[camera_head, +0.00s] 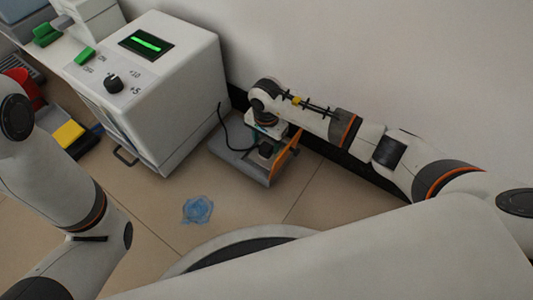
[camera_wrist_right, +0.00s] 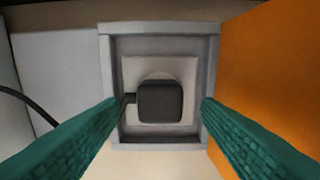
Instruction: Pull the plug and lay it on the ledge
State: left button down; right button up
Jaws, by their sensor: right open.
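A black square plug (camera_wrist_right: 160,101) sits against a white socket plate (camera_wrist_right: 187,68) inside a raised grey frame (camera_wrist_right: 118,30) in the right wrist view. My right gripper (camera_head: 268,138) points down over the grey unit (camera_head: 232,157) by the wall. Its two green fingers are apart, one on each side of the plug, with gaps between them and it. A black cable (camera_head: 220,121) runs from the white machine toward the plug. A pale flat surface, possibly the ledge (camera_wrist_right: 62,70), lies left of the frame. My left gripper is out of view.
An orange panel (camera_wrist_right: 265,70) stands close on the right of the socket frame. The white machine (camera_head: 160,85) with a green display stands left of the unit.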

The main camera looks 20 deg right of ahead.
aim_at(266, 146)
notch_tip(266, 146, down, 4)
jog(key=shift+r+b, duration=0.1)
jog(key=shift+b, duration=0.85)
dwell(0.3)
jog(key=shift+c, duration=0.4)
grip_shut()
jog(key=shift+r+p, duration=2.65)
jog(key=shift+r, duration=0.4)
